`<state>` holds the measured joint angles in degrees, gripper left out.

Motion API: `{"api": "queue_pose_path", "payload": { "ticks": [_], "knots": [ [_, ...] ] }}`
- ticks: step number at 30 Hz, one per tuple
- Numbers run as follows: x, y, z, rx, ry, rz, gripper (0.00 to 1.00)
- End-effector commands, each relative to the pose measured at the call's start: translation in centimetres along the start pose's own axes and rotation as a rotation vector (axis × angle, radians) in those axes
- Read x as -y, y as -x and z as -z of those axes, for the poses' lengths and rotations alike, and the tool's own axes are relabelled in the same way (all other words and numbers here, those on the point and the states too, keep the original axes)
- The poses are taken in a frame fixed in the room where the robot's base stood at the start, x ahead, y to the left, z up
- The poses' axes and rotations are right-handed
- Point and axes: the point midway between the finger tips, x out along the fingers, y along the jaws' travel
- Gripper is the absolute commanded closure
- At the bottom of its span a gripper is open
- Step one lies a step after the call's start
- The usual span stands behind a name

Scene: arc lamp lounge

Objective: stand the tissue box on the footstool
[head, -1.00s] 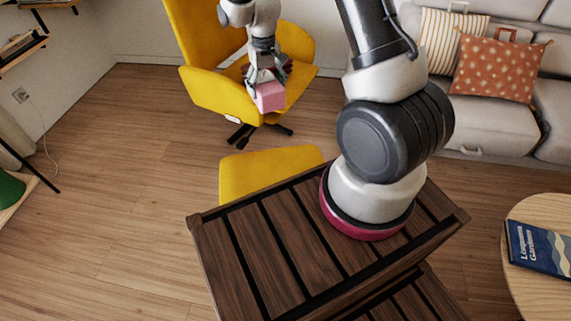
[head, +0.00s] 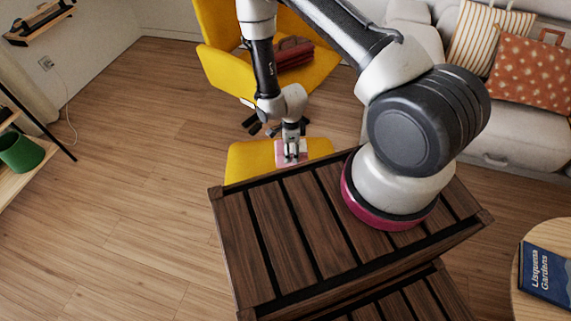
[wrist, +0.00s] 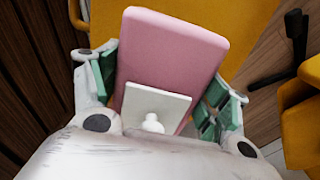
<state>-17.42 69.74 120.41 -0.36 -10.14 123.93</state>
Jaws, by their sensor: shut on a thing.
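The pink tissue box (head: 291,151) is in my gripper (head: 292,149), over the yellow footstool (head: 243,161) in the head view. In the wrist view the tissue box (wrist: 172,48) sits between the green-padded fingers of my gripper (wrist: 160,88), which are shut on its sides. A white square with a small white tuft is on the box face toward the camera. The yellow footstool (wrist: 228,12) shows behind the box. I cannot tell whether the box touches the footstool.
A yellow swivel chair (head: 226,60) holding a dark red bag (head: 295,52) stands just behind the footstool. A grey sofa (head: 493,130) is at the right, near a round wooden table (head: 540,235) with a blue book (head: 545,272). Floor at the left is clear.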

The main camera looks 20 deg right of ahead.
Motion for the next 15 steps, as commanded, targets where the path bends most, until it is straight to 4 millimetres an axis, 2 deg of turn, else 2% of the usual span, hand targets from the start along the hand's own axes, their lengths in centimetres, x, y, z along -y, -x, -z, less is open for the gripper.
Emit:
{"api": "queue_pose_path", "payload": {
  "ticks": [3, 11, 15],
  "knots": [
    [-0.1, -2.4, 0.1, -0.001, 0.0, -0.001, 0.58],
    [0.0, -4.9, 0.0, 0.0, 0.001, -0.001, 0.58],
    [-0.1, -7.2, 0.1, -0.002, 0.002, -0.002, 0.58]
  ]
}}
